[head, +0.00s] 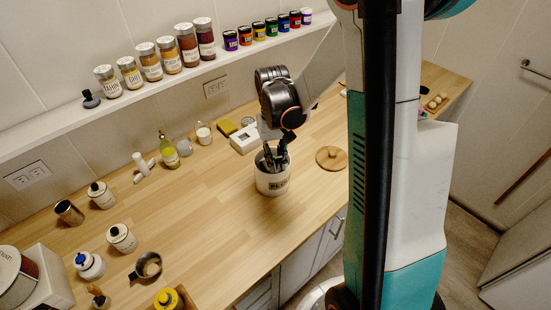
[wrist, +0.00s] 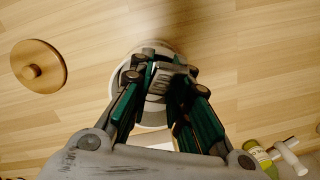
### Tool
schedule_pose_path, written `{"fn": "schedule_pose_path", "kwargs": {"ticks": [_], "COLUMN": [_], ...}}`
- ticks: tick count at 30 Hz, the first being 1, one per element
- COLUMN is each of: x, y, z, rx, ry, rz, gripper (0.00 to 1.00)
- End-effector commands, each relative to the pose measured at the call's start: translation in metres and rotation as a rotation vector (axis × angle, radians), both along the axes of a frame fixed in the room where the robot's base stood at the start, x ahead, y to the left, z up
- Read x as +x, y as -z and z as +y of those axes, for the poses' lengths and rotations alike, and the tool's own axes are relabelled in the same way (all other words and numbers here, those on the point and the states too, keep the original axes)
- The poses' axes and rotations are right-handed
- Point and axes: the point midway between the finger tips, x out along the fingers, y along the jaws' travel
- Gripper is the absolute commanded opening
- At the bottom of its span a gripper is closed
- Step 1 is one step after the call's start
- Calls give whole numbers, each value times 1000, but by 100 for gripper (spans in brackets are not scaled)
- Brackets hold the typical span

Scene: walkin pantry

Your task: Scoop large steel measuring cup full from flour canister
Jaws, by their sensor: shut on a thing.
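The flour canister (head: 272,184) is a white, open pot with a dark label near the counter's front edge. Its pale rim also shows below my gripper in the wrist view (wrist: 154,126). My gripper (head: 275,158) points down into the canister's mouth, its fingertips at or inside the rim. In the wrist view my gripper (wrist: 162,82) is shut on a grey marked piece, which looks like the handle of the large steel measuring cup (wrist: 160,72). The cup's bowl and the flour level are hidden by the fingers and the canister wall.
A round wooden lid (head: 331,158) lies right of the canister. A white box (head: 244,139) stands behind it. Spice jars line the shelf (head: 150,90). The counter's middle is clear.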

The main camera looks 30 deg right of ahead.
Motion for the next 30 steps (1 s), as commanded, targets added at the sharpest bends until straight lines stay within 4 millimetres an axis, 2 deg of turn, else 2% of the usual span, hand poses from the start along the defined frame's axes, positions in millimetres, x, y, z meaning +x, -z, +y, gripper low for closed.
{"fn": "schedule_pose_path", "kwargs": {"ticks": [18,30], "x": [-11,-10], "y": [12,11], "z": [3,3], "rx": [-39,-42], "ry": [0,0], "rz": [-143,-152], "gripper": [0,0]}}
